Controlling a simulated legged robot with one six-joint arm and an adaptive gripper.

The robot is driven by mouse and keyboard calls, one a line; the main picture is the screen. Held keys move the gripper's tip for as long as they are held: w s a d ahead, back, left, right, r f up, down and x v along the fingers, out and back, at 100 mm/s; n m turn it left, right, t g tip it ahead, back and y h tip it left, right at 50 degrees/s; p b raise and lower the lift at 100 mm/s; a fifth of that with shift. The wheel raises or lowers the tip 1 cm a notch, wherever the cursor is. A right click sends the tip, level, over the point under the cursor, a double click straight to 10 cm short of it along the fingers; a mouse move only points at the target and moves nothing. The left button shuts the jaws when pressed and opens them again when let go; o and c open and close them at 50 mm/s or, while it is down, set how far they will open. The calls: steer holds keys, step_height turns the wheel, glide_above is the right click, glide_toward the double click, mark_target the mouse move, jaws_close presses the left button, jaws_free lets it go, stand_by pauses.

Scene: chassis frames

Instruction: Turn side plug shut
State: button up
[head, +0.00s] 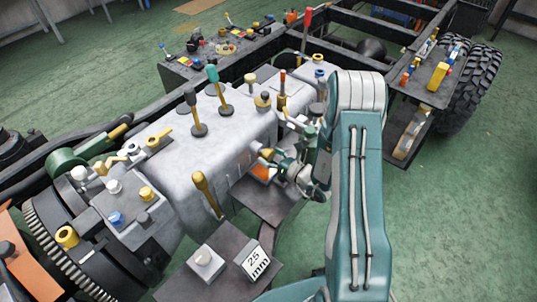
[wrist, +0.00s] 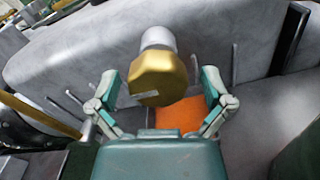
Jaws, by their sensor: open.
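The side plug (wrist: 158,80) shows in the wrist view as a gold, many-sided head on a short pale grey stem. The stem meets the side of the grey casing. In the head view the yellow plug (head: 267,154) shows small at the casing's right side, partly hidden by my gripper. My gripper (wrist: 160,92) is open, one green-padded finger on each side of the plug head. Gaps show between the pads and the head, so it is not gripped. My gripper (head: 279,163) also shows in the head view, pointing left at the casing.
An orange patch (wrist: 180,115) lies below the plug. The grey casing (head: 205,165) carries several levers and knobs on top. A yellow-handled lever (head: 206,192) stands left of my gripper. A plate marked "25 mm" (head: 256,262) is in front.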

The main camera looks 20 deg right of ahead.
steer(key=v, duration=1.2)
stand_by(0.3)
steer(key=s+a+r+n+g+y, duration=0.1)
steer(key=s+a+r+n+g, duration=0.3)
steer(key=a+r+n+g, duration=0.4)
steer(key=s+a+r+n+g+y, duration=0.1)
steer(key=s+a+r+n+g, duration=0.4)
steer(key=n, duration=0.5)
steer(key=s+d+r+n+t+h, duration=0.2)
steer(key=s+r+n+h, duration=0.2)
steer(key=r+n+h, duration=0.2)
steer(key=s+d+r+n+t+h, duration=0.2)
steer(key=s+d+r+n+h, duration=0.1)
steer(key=r+n+h, duration=0.3)
step_height(320, 180, up, 2)
steer(key=shift+s+d+n+h, duration=0.2)
steer(key=shift+s+n+h, duration=0.1)
steer(key=shift+s+n, duration=0.6)
